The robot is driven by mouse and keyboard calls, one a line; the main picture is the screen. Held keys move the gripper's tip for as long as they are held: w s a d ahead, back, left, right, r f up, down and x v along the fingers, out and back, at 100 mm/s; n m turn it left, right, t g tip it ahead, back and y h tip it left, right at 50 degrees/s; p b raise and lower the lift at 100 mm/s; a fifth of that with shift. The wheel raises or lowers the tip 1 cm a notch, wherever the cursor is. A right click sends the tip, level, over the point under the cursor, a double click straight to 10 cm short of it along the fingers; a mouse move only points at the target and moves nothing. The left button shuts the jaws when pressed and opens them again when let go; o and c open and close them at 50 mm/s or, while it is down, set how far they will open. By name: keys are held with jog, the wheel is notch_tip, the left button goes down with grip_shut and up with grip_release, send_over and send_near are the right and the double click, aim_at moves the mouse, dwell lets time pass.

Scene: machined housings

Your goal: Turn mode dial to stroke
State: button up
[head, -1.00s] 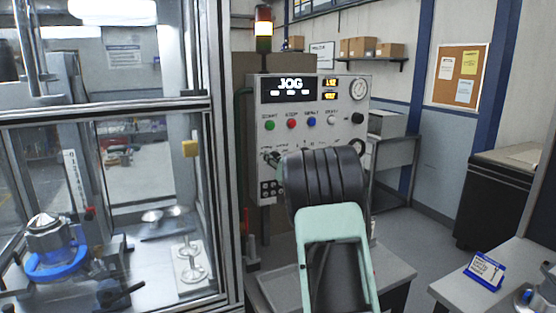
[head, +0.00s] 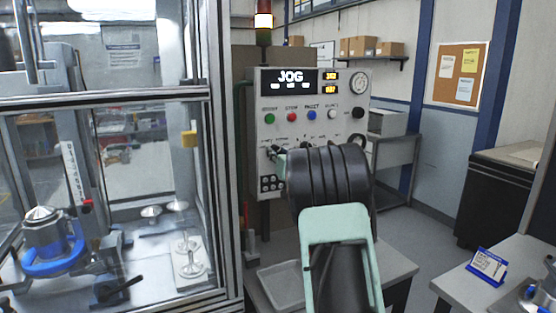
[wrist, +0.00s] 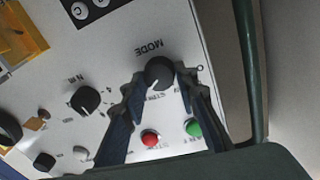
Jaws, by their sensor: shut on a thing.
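The mode dial (wrist: 159,72) is a round black knob on the white control panel (head: 343,98). Its printed word MODE appears upside down beside it in the wrist view. My gripper (wrist: 160,84) is shut on the dial, with one dark finger at each side. A small pale mark shows on the dial's lower edge in that view. The fingers partly hide the small position labels, so I cannot read which position the dial points to. In the head view my gripper (head: 274,154) is at the panel's lower left. My arm hides much of that area.
A green button (wrist: 193,128) and a red button (wrist: 150,138) lie close to my fingers. Another black knob (wrist: 86,99) sits to the left in the wrist view. A dark green pipe (wrist: 249,60) runs beside the panel. A glazed machine enclosure (head: 218,150) stands left of the panel.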

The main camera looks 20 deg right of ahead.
jog(key=shift+f+n+b, duration=0.15)
jog(key=shift+n+b, duration=3.1)
jog(key=shift+n, duration=0.25)
jog(key=o, duration=1.2)
jog(key=shift+c, duration=0.2)
jog(key=s, duration=1.2)
jog(key=shift+a+f, duration=0.2)
jog(key=shift+f, duration=0.1)
jog(key=shift+t, duration=0.3)
